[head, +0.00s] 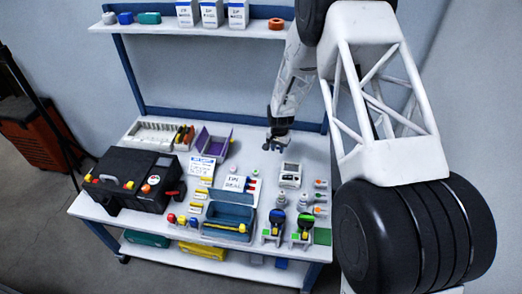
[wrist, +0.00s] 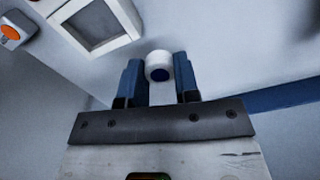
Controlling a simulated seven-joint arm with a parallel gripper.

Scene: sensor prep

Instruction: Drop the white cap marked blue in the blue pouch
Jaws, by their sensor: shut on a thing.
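My gripper (head: 277,142) is over the back right part of the table in the head view. In the wrist view my gripper (wrist: 159,78) has its two blue fingers shut on the white cap (wrist: 158,62), which has a dark blue mark on its end. The cap is too small to make out in the head view. A blue pouch (head: 230,212) stands open near the table's front edge, to the left of and nearer than my gripper. A yellow item shows at its right end; the rest of its inside is hard to tell.
A purple pouch (head: 213,143) stands open at the back. A black case (head: 125,180) is at the left. A white device (head: 290,174) and bottles stand front right of my gripper. A shelf (head: 165,24) runs above the back. Bare table lies around my gripper.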

